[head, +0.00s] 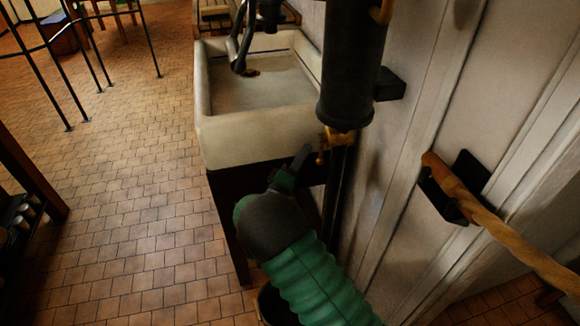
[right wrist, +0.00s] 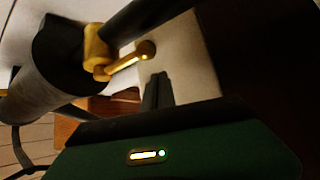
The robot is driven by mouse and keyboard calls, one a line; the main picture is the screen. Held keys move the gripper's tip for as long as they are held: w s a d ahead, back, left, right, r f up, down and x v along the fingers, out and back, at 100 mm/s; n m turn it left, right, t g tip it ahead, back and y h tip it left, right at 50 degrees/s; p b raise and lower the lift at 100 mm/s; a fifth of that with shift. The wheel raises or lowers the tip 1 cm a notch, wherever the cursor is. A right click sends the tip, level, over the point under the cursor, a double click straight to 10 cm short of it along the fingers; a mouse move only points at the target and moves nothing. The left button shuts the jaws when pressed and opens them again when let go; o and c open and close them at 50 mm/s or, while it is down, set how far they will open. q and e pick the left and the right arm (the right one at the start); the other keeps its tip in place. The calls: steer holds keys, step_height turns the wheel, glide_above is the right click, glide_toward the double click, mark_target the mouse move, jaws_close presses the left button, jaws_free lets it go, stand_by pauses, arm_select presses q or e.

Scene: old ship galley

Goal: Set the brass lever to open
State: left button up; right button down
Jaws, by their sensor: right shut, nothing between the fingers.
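The brass lever (head: 321,158) is on a brass valve under a thick dark cylinder (head: 352,70), beside the sink. In the right wrist view the lever (right wrist: 130,59) sticks out sideways from the brass valve body (right wrist: 96,45) and ends in a round knob. My right gripper (head: 303,152) is shut and empty, just left of the lever. In the right wrist view its dark fingers (right wrist: 157,84) point towards the knob, with a small gap in the picture; contact cannot be told. My left gripper is out of view.
A white sink (head: 225,139) on a dark stand is left of the valve. A dark pipe (head: 334,205) runs down below the valve along the wall. A wooden handle (head: 500,232) rests in a black wall bracket (head: 470,172) at right.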

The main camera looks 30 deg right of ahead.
arm_select(q)
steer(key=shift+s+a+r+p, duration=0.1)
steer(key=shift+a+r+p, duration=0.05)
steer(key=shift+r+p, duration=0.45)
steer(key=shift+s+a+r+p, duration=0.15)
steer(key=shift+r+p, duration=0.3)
steer(key=shift+p, duration=0.25)
arm_select(e)
steer(key=shift+n+y, duration=0.3)
steer(key=shift+n, duration=0.1)
steer(key=shift+s+f, duration=0.25)
steer(key=shift+s, duration=0.75)
steer(key=shift+s+f, duration=0.25)
steer(key=shift+s, duration=0.7)
